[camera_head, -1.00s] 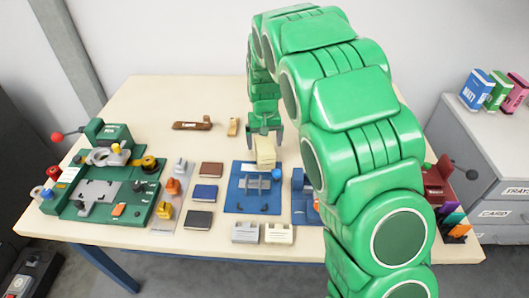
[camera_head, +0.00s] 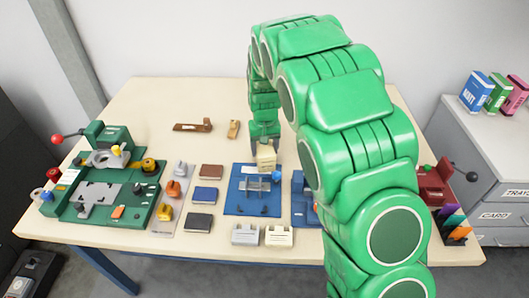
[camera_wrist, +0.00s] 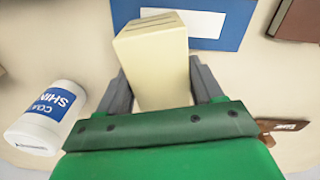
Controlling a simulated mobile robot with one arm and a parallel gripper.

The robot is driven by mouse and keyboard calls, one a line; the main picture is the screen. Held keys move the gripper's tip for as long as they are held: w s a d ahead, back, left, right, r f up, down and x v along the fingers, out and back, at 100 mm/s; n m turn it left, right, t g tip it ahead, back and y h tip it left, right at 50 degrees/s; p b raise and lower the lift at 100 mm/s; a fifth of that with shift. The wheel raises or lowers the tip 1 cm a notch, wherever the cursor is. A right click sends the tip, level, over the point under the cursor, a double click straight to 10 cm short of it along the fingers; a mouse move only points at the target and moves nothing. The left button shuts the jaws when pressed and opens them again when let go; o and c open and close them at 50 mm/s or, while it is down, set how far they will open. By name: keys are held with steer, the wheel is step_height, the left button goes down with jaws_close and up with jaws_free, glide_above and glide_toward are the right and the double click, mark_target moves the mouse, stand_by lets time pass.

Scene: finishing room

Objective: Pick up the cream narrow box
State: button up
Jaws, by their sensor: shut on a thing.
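The cream narrow box (camera_head: 266,155) is upright at the back edge of the blue board (camera_head: 240,200) in the head view. My gripper (camera_head: 265,140) comes down on it from above and behind. In the wrist view the cream box (camera_wrist: 155,65) stands between the two grey fingers of my gripper (camera_wrist: 165,85), which are shut on its sides. Its top end, with a dark slot line, faces the camera. Its lower end is hidden, so I cannot tell whether it touches the surface.
A white bottle with a blue label (camera_wrist: 48,115) lies beside my gripper in the wrist view. A brown wooden tool (camera_head: 192,126) lies at the back of the table. Brown and blue books (camera_head: 205,194) are left of the board. A green fixture (camera_head: 100,195) fills the table's left end.

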mark_target(265, 146)
steer(key=shift+r, duration=0.1)
step_height(265, 146, up, 3)
steer(key=shift+r, duration=0.2)
steer(key=s+r, duration=0.2)
steer(key=s+d+r, duration=0.1)
steer(key=s+r, duration=0.1)
steer(key=r, duration=0.1)
steer(key=shift+s+d+r, duration=0.2)
steer(key=shift+s+r, duration=0.05)
steer(key=shift+s, duration=0.15)
steer(key=s+d+r, duration=0.2)
steer(key=s+r, duration=0.2)
steer(key=s, duration=0.4)
steer(key=shift+s+d, duration=0.25)
steer(key=shift+s, duration=0.05)
